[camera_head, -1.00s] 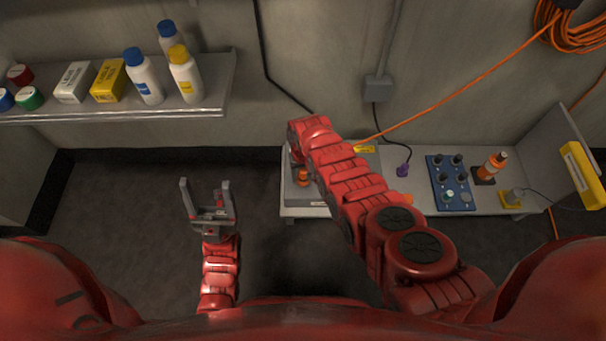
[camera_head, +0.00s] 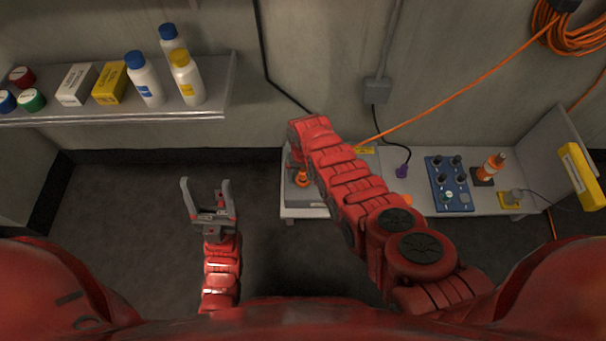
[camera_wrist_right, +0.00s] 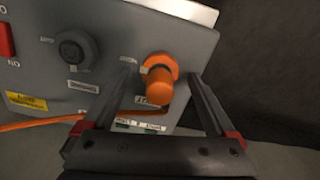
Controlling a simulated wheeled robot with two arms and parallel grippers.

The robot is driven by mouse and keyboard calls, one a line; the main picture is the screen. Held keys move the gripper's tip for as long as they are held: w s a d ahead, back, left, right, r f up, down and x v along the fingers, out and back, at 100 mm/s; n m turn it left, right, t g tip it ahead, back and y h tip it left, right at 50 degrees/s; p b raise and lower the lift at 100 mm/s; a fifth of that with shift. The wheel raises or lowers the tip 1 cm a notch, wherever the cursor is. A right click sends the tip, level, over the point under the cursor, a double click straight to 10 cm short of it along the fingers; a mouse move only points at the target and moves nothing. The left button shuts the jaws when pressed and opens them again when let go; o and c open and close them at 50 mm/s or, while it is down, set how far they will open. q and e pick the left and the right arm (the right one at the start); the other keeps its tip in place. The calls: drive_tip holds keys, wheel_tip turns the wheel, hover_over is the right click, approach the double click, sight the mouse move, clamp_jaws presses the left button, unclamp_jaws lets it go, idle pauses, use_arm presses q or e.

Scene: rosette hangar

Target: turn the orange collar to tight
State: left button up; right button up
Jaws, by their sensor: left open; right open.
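The orange collar (camera_wrist_right: 160,78) sticks out from the face of a grey box (camera_wrist_right: 105,40) in the right wrist view. In the head view the collar (camera_head: 302,178) shows small beside my right forearm. My right gripper (camera_wrist_right: 164,82) is open, with one finger on each side of the collar. I cannot tell whether the fingers touch it. In the head view my right gripper is hidden by its own arm. My left gripper (camera_head: 206,184) is open and empty over the floor, left of the bench.
The box also has a dark round knob (camera_wrist_right: 76,50) and a red switch (camera_wrist_right: 6,40). An orange cable (camera_wrist_right: 40,124) runs along its lower edge. A blue panel with knobs (camera_head: 449,183) stands on the bench (camera_head: 418,203). A shelf (camera_head: 150,115) at left holds bottles and boxes.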

wheel_tip(320, 180, up, 16)
drive_tip(key=p, duration=0.5)
drive_tip(key=shift+r+p, duration=0.2)
drive_tip(key=shift+p, duration=0.1)
